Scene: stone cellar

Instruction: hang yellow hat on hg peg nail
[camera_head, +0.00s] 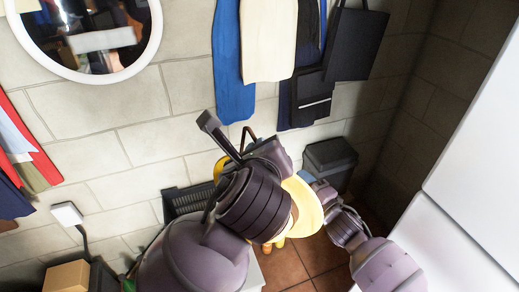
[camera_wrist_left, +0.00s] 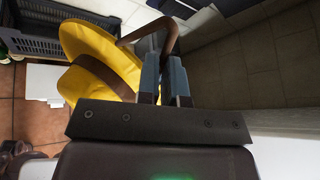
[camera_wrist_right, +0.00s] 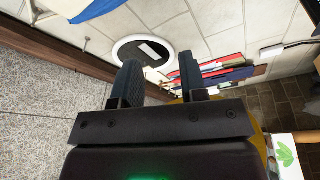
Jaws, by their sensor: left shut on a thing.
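The yellow hat (camera_wrist_left: 92,50) with a brown band shows in the left wrist view, left of my left gripper (camera_wrist_left: 166,62). That gripper is shut on the hat's brown loop, which arches above the fingertips. In the head view the pale yellow brim (camera_head: 306,206) shows beside my left arm, which hides much of the hat. My right gripper (camera_wrist_right: 158,72) is open, with nothing between its fingers; a yellow edge (camera_wrist_right: 258,135) shows behind it at the right.
A round mirror (camera_head: 90,78) and hanging clothes (camera_head: 235,60) are on the stone wall. A black bag (camera_head: 355,42) hangs further right. A dark bin (camera_head: 330,160) and a dark crate (camera_head: 184,200) stand below. A white panel (camera_head: 480,150) bounds the right side.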

